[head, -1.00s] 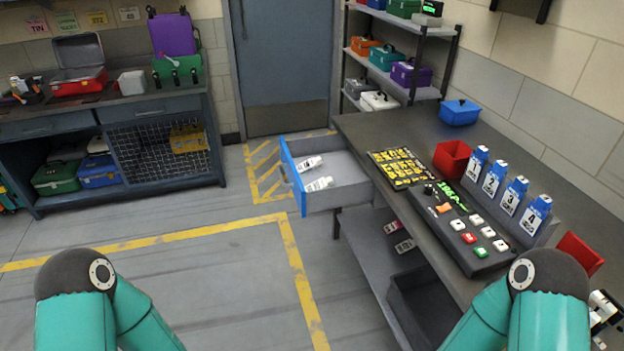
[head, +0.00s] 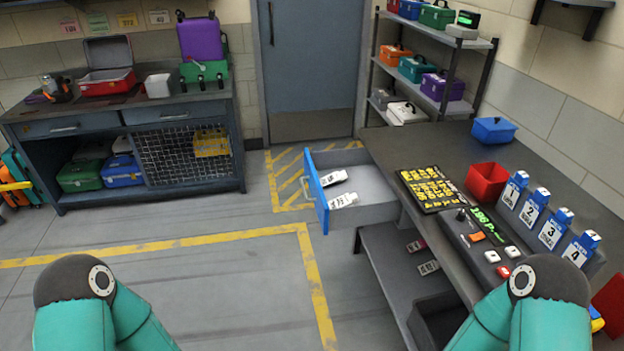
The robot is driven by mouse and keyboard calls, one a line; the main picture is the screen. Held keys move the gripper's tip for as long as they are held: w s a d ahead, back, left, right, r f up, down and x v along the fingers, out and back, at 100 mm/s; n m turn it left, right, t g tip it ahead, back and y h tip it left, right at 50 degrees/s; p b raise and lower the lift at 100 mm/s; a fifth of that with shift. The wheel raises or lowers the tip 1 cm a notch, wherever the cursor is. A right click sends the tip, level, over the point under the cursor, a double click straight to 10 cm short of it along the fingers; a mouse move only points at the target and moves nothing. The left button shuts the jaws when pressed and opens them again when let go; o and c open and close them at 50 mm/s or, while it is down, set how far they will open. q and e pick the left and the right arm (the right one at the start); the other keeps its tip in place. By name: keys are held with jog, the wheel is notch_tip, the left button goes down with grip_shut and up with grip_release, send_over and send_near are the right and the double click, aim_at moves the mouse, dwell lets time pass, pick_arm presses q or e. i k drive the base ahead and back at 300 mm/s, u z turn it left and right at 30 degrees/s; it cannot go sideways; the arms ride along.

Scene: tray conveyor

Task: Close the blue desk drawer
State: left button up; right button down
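The desk drawer with the blue front (head: 319,191) is pulled out to the left from under the dark desk top (head: 400,147). Its grey tray is open to view, and two white labelled bottles (head: 344,200) lie in it. A pale handle sits on the outer side of the blue front. Both of my teal arms show only at the bottom of the head view, well short of the drawer. Neither of my grippers is in the picture.
On the desk are a button console (head: 478,238), a yellow-and-black panel (head: 430,188), a red bin (head: 487,181), a blue box (head: 494,130) and numbered blue-and-white bottles. A lower shelf (head: 385,255) lies under the desk. The floor left of the drawer is clear.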

aim_at(377, 203)
jog(key=u, duration=0.05)
jog(key=i, duration=0.6)
jog(key=z, duration=0.2)
jog(key=k, duration=0.8)
jog(key=u, duration=0.35)
jog(key=i, duration=0.95)
jog(key=z, duration=2.25)
